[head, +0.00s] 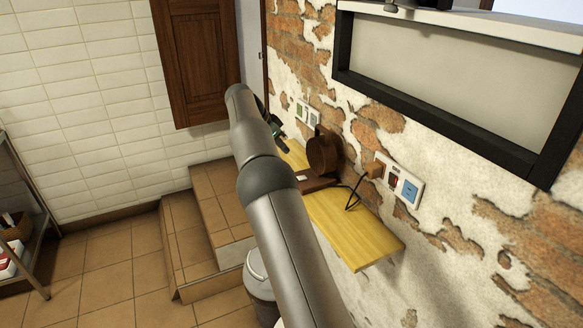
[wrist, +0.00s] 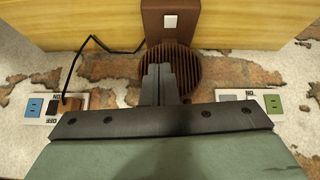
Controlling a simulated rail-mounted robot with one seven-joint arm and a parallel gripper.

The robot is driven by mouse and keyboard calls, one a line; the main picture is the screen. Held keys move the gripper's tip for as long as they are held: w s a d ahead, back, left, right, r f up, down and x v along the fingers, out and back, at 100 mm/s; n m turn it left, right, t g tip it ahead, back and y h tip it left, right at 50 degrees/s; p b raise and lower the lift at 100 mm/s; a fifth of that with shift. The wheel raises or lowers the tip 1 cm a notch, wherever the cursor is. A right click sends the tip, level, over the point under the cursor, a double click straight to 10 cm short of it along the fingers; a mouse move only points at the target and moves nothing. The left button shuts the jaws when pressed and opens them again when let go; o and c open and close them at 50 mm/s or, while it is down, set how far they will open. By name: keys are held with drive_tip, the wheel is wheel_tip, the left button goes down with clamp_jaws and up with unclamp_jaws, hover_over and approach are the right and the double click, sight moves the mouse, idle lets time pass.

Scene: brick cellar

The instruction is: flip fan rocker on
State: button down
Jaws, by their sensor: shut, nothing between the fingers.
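A brown fan with a round slatted grille (wrist: 186,62) stands on a wooden shelf; the fan also shows in the head view (head: 322,153). Its flat brown base carries a small white rocker (wrist: 170,21). A cord runs from the fan to a brown plug (head: 375,170) in the near wall plate (head: 418,184), which has a dark rocker (head: 393,181) and a blue socket. ON and OFF lettering shows by that rocker in the wrist view. My gripper (wrist: 159,72) is shut and empty, its fingertips in front of the grille. In the head view my arm mostly hides it.
A black-framed panel (head: 455,130) juts out above. Tiled steps and a grey bin (head: 258,278) are below.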

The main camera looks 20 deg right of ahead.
drive_tip(key=shift+w+a+f+m+h, duration=0.1)
drive_tip(key=shift+w+m+h, duration=0.1)
drive_tip(key=shift+w, duration=0.3)
drive_tip(key=shift+w+a+f+m+h, duration=0.1)
drive_tip(key=shift+w+m, duration=0.1)
drive_tip(key=shift+w, duration=0.25)
drive_tip(key=shift+d, duration=0.1)
drive_tip(key=p, duration=0.2)
hover_over(302, 177)
drive_tip(key=a, duration=0.2)
wheel_tip(302, 177, down, 8)
drive_tip(key=shift+s+a+r, duration=0.1)
drive_tip(key=shift+a, duration=0.05)
wheel_tip(302, 177, down, 2)
drive_tip(key=shift+a+f, duration=0.15)
drive_tip(key=shift+f, duration=0.05)
drive_tip(key=shift+a+f+p, duration=0.1)
drive_tip(key=shift+f+p, duration=0.3)
drive_tip(key=shift+f, duration=0.45)
